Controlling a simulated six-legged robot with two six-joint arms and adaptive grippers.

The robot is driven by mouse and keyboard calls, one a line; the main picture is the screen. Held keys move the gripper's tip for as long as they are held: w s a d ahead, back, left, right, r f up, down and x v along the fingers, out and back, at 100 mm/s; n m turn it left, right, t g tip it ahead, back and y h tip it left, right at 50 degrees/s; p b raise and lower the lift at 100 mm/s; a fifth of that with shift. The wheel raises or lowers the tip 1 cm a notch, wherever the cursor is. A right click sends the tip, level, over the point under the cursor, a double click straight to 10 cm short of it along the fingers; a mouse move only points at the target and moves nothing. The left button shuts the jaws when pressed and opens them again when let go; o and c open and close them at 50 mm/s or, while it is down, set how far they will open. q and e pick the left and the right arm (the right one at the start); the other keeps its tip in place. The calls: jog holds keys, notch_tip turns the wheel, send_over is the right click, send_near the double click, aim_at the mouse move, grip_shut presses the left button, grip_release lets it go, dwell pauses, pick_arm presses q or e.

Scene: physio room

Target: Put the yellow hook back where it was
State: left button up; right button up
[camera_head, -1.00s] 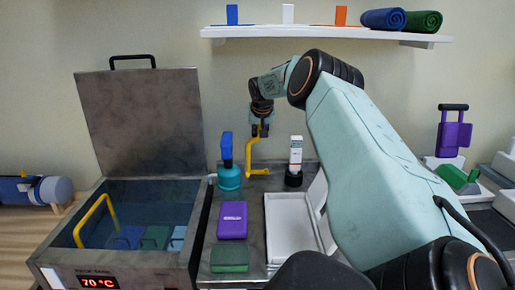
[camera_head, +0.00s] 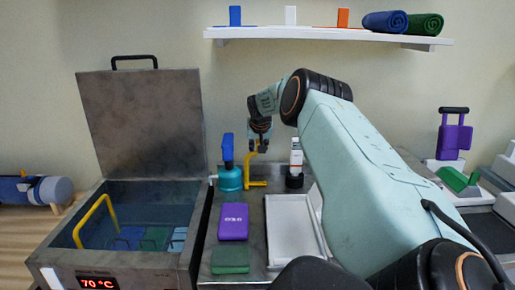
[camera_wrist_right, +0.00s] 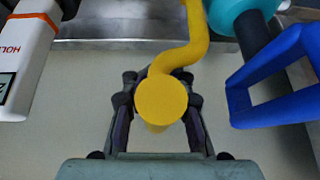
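The yellow hook (camera_head: 250,172) hangs upright from my right gripper (camera_head: 259,148), its bent lower end close to the counter. Whether it touches the counter is unclear. In the right wrist view my right gripper (camera_wrist_right: 157,78) has its fingers on both sides of the yellow hook (camera_wrist_right: 185,55), apparently shut on it; its round end faces the camera and hides part of the grip. A second yellow hook-like bar (camera_head: 93,218) stands in the open tank (camera_head: 146,195) at the left. My left gripper is not in view.
A purple block (camera_head: 233,221), a green block (camera_head: 231,259) and a white tray (camera_head: 292,232) lie in front. A shelf (camera_head: 325,34) is above.

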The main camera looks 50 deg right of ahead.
jog(key=shift+o, duration=1.3)
jog(key=shift+s+d, duration=0.1)
jog(key=shift+s, duration=0.1)
jog(key=shift+w, duration=0.15)
jog(key=shift+w, duration=0.1)
jog(key=p+v, duration=0.2)
jog(key=v, duration=0.9)
jog(key=shift+d, duration=0.1)
jog(key=shift+v, duration=0.8)
